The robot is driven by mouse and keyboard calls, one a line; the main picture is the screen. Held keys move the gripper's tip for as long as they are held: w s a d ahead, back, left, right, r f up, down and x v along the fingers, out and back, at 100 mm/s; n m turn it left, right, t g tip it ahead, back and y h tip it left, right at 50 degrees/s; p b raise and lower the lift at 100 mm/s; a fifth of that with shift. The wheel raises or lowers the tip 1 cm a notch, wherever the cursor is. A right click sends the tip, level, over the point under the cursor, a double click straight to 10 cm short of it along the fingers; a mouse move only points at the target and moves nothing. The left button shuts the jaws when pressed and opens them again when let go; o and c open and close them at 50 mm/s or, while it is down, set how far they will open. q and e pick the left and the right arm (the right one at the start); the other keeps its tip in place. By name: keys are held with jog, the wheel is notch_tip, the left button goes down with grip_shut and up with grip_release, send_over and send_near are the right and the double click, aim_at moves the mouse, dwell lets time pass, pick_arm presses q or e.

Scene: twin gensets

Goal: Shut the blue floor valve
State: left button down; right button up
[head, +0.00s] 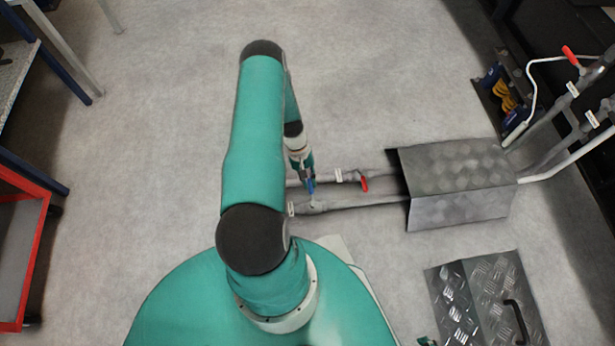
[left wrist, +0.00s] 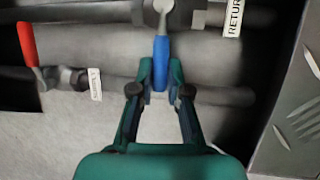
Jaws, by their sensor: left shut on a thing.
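The blue valve lever (head: 311,186) sits on the nearer of two grey floor pipes (head: 370,203). In the left wrist view the blue lever (left wrist: 161,62) runs from a pale pivot at the top down between my fingers, crosswise to its pipe. My left gripper (head: 308,181) comes down on the lever from above. In the left wrist view my left gripper (left wrist: 161,92) is shut on the lever's free end, one finger on each side.
A red lever (head: 365,184) stands on the neighbouring pipe, close to the right. A grey metal cover (head: 460,180) bridges the pipes farther right. A tread-plate box (head: 485,300) with a black handle lies at lower right. A red cart (head: 38,255) stands left. Open floor lies behind.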

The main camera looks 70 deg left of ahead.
pick_arm(q)
jog(key=c, duration=1.1)
grip_release()
jog(key=shift+c, duration=0.2)
jog(key=v, duration=1.2)
